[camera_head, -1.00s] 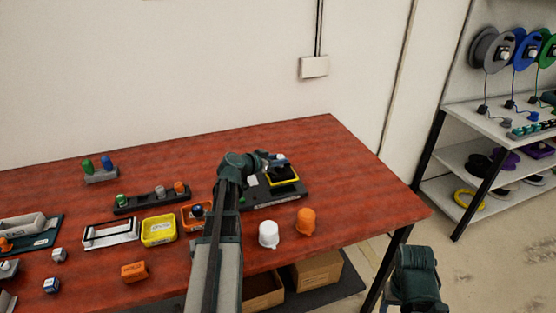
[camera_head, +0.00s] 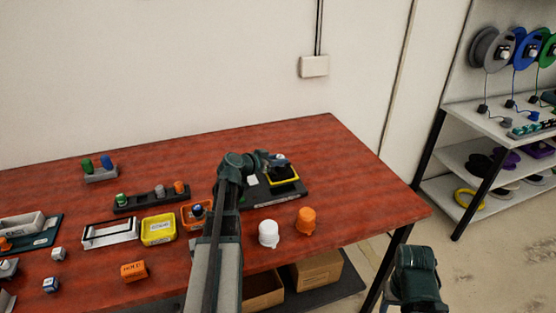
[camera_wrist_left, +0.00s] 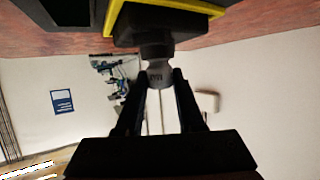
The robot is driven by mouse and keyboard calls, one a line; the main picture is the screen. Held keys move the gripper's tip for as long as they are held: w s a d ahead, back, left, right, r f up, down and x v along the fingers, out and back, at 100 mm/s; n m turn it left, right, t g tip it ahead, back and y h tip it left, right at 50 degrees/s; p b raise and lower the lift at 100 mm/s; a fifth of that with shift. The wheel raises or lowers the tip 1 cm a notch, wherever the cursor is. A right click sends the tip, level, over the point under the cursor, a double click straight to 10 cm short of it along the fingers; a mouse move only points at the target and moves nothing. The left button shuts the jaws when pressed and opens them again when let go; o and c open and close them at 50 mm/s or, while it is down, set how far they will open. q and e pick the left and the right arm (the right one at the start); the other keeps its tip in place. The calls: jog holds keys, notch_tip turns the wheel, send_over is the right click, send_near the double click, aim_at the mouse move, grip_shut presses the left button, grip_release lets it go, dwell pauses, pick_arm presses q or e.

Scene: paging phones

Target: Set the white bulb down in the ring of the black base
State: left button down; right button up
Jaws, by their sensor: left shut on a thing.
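My left gripper (camera_head: 277,161) is over the black base (camera_head: 290,190) at the table's right part. A dark round piece meets the bulb's far end, next to a yellow-edged dark block. I cannot tell whether the bulb is seated in the ring or only touching it. In the head view the bulb is mostly hidden by the gripper. The yellow-rimmed part (camera_head: 285,180) sits on the base. My right gripper's fingers are out of view.
A white cap (camera_head: 268,234) and an orange cap (camera_head: 305,221) stand in front of the base. An orange tray (camera_head: 187,222), a yellow tray (camera_head: 158,230) and a dark rack (camera_head: 130,206) lie to the left. The table's right end is clear.

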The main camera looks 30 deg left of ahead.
pick_arm(q)
jog(key=shift+f, duration=0.2)
jog(key=shift+c, duration=2.2)
grip_release()
jog(key=o, duration=0.3)
jog(key=shift+r, duration=0.2)
notch_tip(320, 180, up, 6)
jog(key=p, duration=0.5)
jog(key=shift+f+p, duration=0.2)
jog(key=shift+p, duration=0.1)
